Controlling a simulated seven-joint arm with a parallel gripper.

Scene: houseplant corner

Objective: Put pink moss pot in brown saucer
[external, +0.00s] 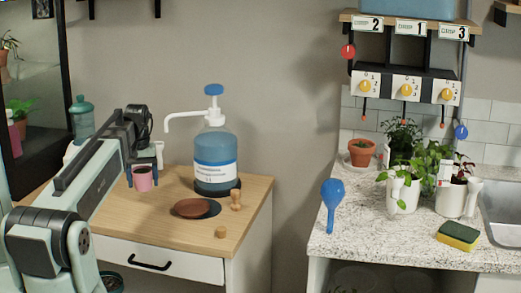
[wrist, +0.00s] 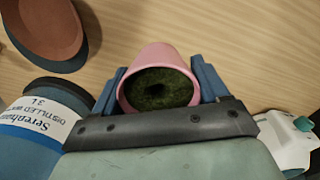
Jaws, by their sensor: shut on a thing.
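The pink moss pot (external: 142,177) is held by my gripper (external: 144,172) above the left part of the wooden cabinet top. In the wrist view the pink pot (wrist: 158,92), with dark green moss inside, sits between the two blue fingers of my gripper (wrist: 160,88), which are shut on it. The saucer also shows in the wrist view (wrist: 45,28) at the upper left, apart from the pot.
A blue water bottle with a pump (external: 214,160) stands behind the saucer. The cabinet top (external: 255,205) is otherwise mostly bare. A separate counter at right holds plants.

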